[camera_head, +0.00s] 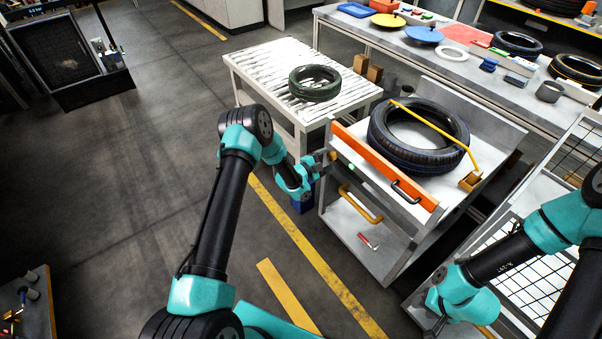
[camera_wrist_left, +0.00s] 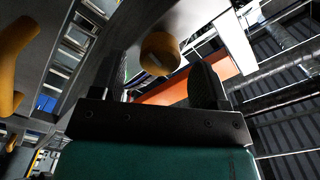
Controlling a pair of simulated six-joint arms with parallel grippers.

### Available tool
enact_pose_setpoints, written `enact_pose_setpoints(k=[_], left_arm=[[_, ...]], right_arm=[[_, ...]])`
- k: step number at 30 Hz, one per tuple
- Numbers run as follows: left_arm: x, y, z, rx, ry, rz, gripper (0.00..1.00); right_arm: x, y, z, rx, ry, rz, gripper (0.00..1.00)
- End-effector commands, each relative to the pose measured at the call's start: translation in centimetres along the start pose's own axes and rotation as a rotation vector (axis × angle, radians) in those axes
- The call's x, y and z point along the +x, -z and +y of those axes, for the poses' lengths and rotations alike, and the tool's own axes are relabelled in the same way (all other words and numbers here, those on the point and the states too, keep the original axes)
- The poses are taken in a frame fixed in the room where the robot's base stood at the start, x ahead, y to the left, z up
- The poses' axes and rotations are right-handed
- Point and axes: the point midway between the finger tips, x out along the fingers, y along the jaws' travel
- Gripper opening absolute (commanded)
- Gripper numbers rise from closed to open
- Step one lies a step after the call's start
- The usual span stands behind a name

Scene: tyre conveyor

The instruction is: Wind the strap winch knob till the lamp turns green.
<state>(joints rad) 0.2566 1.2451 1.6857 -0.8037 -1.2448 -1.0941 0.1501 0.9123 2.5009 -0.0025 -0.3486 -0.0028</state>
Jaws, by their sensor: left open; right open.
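A large black tyre (camera_head: 385,150) lies on the cart's top (camera_head: 490,185), with a thin yellow bar or strap (camera_head: 432,122) across it. In the left wrist view a round orange-yellow knob (camera_wrist_left: 160,52) shows between the fingers of my left gripper (camera_wrist_left: 165,85); I cannot tell whether they touch it. In the head view this gripper (camera_head: 326,163) is at the cart's left front corner, and the knob is not clearly visible there. A small bright green spot (camera_head: 351,168), possibly the lamp, shows just right of it. My right gripper (camera_head: 436,326) is open and apart from the cart, low at right.
An orange board (camera_head: 375,158) and black handle (camera_head: 406,191) run along the cart's front, with a yellow handle (camera_head: 361,203) below. A roller table (camera_head: 250,62) with a green-black tyre (camera_head: 314,83) stands behind.

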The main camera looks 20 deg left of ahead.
Motion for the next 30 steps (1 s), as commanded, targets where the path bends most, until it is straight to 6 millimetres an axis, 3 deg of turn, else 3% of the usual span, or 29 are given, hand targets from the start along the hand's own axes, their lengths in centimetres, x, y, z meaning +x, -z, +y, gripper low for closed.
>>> enact_pose_setpoints(k=[18, 24, 30], left_arm=[[-11.8, -0.1, -0.1, -0.001, 0.001, -0.003, 0.69], [-13.9, -0.1, 0.0, 0.000, 0.001, -0.001, 0.69], [-14.3, 0.0, 0.0, 0.000, 0.000, 0.001, 0.69]], right_arm=[[0.0, 0.0, 0.0, 0.000, 0.000, 0.000, 0.43], [0.0, 0.0, 0.0, 0.000, 0.000, 0.000, 0.43], [0.0, 0.0, 0.0, 0.000, 0.000, 0.000, 0.43]])
